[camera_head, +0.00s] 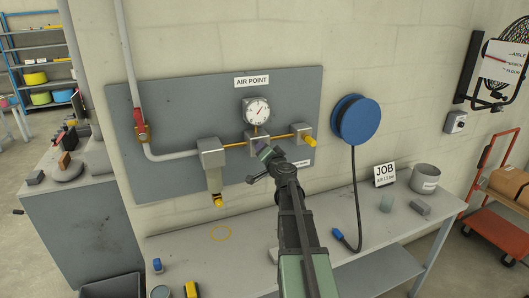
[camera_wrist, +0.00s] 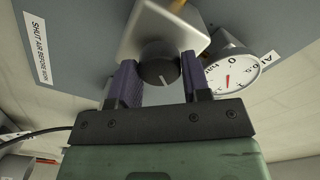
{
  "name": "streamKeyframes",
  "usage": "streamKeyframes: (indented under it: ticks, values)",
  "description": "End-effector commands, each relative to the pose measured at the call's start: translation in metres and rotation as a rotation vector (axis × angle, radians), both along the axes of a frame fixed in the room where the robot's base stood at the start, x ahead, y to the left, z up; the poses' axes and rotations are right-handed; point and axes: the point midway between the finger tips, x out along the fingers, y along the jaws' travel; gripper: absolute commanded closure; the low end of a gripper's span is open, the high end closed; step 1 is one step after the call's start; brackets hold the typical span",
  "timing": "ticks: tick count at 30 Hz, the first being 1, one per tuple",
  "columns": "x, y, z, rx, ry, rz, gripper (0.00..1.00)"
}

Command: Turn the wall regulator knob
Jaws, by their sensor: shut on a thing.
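The regulator is a silvery block (camera_head: 251,141) on the grey air-point panel (camera_head: 185,98), below a round white gauge (camera_head: 257,111). In the wrist view its black round knob (camera_wrist: 159,64), with a pale pointer line, sticks out from the block (camera_wrist: 150,25). My gripper (camera_head: 266,153) is at the regulator and hides the knob in the head view. In the wrist view, my gripper's two purple fingers (camera_wrist: 159,80) stand either side of the knob, shut on it. The gauge (camera_wrist: 229,76) shows beside the right finger, with a red needle.
A red-handled valve (camera_head: 141,125), a filter block (camera_head: 212,153) and an outlet fitting (camera_head: 304,133) flank the regulator. A blue hose reel (camera_head: 356,119) hangs to the right, its hose dropping to the workbench (camera_head: 375,243). A JOB card (camera_head: 385,174) and grey pot (camera_head: 425,178) stand there.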

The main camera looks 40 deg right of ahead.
Motion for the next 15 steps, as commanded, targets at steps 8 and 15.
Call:
streamKeyframes:
  ticks: [8, 15]
  values:
    - [0.0000, -0.0006, -0.0002, 0.241, -0.062, -0.001, 0.80]
    - [-0.0001, -0.0006, -0.0004, 0.403, -0.103, -0.001, 0.80]
